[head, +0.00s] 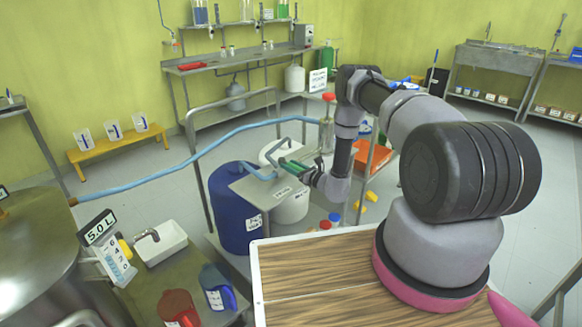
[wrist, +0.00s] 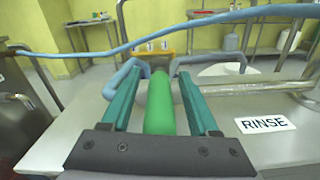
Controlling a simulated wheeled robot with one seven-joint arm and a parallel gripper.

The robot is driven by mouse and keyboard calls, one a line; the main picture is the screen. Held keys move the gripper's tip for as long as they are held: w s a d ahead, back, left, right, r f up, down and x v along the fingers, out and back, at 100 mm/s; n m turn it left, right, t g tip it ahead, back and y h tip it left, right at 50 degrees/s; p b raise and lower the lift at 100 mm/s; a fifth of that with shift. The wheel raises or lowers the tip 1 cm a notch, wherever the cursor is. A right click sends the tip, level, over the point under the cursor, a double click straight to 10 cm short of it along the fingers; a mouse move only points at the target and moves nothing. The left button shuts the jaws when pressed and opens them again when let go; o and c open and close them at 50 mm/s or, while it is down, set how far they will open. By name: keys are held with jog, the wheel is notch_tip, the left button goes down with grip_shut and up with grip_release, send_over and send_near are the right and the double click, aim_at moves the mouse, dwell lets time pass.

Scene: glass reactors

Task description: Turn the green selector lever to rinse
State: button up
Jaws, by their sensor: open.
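The green selector lever (wrist: 160,103) lies between the two teal fingers of my gripper (wrist: 163,100) in the wrist view. The fingers are open, one on each side of it, with a narrow gap visible along each side. The lever's near end is hidden by the gripper body. In the head view my gripper (head: 294,165) is over the small metal table (head: 245,187), and the lever is hard to tell from the fingers. A white RINSE label (wrist: 265,124) lies on the metal top to the right of the lever.
A light blue hose (wrist: 90,55) crosses behind. A metal pipe (wrist: 262,88) runs to the right. A blue drum (head: 232,215) and a white drum (head: 291,207) stand by the metal table.

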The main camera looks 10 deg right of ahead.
grip_shut()
dwell(1.5)
